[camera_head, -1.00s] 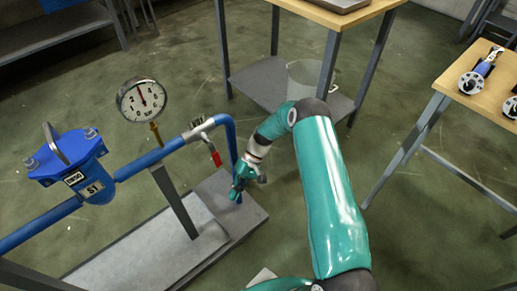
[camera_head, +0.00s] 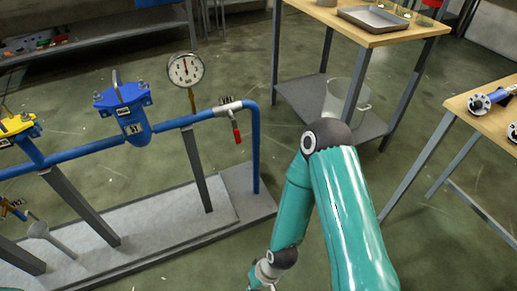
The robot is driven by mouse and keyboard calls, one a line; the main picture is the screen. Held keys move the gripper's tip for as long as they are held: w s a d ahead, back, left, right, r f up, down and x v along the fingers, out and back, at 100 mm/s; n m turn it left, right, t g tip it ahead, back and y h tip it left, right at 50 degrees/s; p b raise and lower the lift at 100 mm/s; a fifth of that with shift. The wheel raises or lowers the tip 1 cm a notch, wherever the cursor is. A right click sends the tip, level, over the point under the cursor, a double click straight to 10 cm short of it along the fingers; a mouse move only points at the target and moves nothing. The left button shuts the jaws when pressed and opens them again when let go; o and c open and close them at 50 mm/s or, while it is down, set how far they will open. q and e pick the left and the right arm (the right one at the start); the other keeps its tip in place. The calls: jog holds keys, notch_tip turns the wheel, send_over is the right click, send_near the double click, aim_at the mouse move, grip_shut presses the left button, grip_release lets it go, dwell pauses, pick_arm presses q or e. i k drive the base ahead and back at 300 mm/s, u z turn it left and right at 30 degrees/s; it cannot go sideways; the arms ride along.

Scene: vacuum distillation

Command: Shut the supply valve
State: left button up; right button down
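A blue pipe run (camera_head: 85,153) crosses the left half of the view and bends down at its right end. A valve (camera_head: 228,108) with a red lever (camera_head: 237,133) sits near that bend. The lever hangs down, across the pipe's line. No readable label shows whether this is the supply valve. A small blue and orange fitting (camera_head: 12,208) is partly cut off at the left edge; I cannot tell what it is. My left gripper is out of view.
A blue strainer (camera_head: 123,108) and a round gauge (camera_head: 186,70) are on the pipe. A grey plinth (camera_head: 160,235) lies under it. A wooden table (camera_head: 345,27) with a clear bucket (camera_head: 345,100) on its shelf stands behind. Another table (camera_head: 490,120) is at right. Floor between is free.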

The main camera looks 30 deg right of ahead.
aim_at(237, 135)
jog(key=k, duration=0.9)
jog(key=u, duration=0.25)
jog(key=i, duration=1.85)
jog(key=z, duration=0.55)
